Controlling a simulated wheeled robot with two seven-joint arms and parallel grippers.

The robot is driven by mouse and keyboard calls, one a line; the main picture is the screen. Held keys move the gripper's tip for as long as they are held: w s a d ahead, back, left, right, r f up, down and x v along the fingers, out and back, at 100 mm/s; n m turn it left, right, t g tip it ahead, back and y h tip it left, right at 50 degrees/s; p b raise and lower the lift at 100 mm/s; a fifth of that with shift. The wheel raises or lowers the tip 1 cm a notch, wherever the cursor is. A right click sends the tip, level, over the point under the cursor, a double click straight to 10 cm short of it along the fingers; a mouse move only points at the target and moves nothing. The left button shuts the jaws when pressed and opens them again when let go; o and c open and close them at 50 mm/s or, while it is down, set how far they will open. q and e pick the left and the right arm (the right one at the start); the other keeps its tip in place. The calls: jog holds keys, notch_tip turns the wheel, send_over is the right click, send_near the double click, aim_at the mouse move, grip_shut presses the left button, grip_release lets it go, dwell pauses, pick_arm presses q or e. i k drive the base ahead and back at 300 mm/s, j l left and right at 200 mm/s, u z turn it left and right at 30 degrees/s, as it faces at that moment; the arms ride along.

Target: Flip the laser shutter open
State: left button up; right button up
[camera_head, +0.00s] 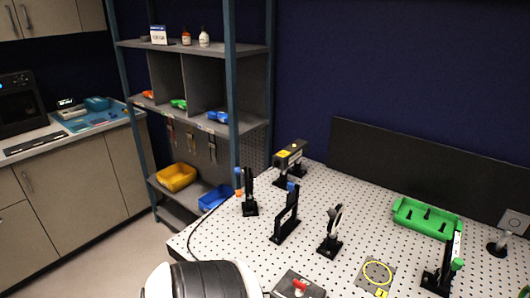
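A black laser housing (290,155) with a yellow label stands at the back left of the perforated optical table (345,200). In front of it are a slim black post-mounted part (249,192) with a small orange and blue piece beside it, and a black upright frame (287,216) with a blue tip. One of these may be the shutter; I cannot tell which, or whether it is open. Neither gripper shows. A white and black rounded part of mine (210,280) shows at the bottom edge, apart from these mounts in the picture.
A yellow cable loop (378,273) lies at front. Shelves (195,115) stand behind left.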

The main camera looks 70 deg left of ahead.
aim_at(290, 200)
jog(key=u, duration=1.8)
jog(key=l+u, duration=0.4)
jog(key=l, duration=0.2)
jog(key=k+l+u, duration=0.15)
jog(key=l+u, duration=0.25)
jog(key=l, duration=0.15)
